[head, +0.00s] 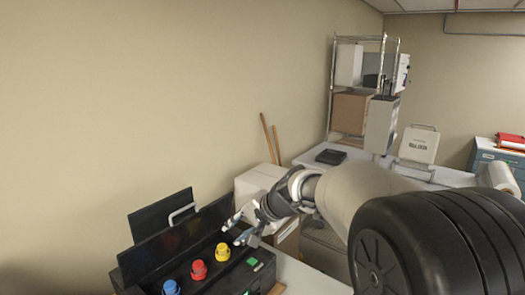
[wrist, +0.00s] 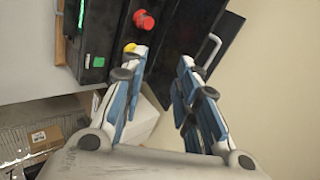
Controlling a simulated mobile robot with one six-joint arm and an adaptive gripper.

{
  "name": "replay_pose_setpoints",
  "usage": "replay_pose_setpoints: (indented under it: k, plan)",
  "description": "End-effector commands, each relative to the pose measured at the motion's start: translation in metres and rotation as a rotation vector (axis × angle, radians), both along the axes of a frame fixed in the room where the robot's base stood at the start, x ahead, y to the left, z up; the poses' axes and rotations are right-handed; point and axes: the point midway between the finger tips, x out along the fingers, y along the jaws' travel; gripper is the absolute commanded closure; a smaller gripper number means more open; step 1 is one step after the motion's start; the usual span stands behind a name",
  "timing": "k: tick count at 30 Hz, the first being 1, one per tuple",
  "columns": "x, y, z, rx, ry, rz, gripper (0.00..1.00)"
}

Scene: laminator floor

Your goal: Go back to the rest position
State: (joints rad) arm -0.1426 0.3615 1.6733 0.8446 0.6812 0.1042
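My gripper (head: 243,226) is above the right end of a black control box (head: 205,251), close to its yellow button. In the wrist view my gripper (wrist: 163,57) has its two fingers spread apart with nothing between them. The box carries a blue button (head: 171,287), a red button (head: 198,270) and a yellow button (head: 222,252) in a row. A small green button (head: 254,264) sits at its right. In the wrist view the yellow button (wrist: 130,47) shows right beside one fingertip; I cannot tell whether they touch.
A black panel with a handle (head: 160,214) stands up behind the buttons. A white cabinet (head: 258,181) stands behind my gripper. A white table (head: 330,152) with a black device, a wire shelf (head: 357,90) and a white sign (head: 418,146) are farther back. The wall on the left is bare.

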Motion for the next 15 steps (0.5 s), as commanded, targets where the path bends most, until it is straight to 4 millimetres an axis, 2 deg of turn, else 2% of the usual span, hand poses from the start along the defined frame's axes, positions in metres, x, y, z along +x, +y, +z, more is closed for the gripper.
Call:
replay_pose_setpoints:
  k: [5,8,11,15]
  plan:
    - [-0.05,-0.028,-0.016,-0.098,-0.034,0.061,0.71]
    - [-0.092,-0.05,-0.032,-0.18,-0.053,0.108,0.71]
    - [-0.142,-0.077,-0.058,-0.281,-0.07,0.16,0.71]
    - [-0.215,-0.115,-0.104,-0.432,-0.084,0.227,0.71]
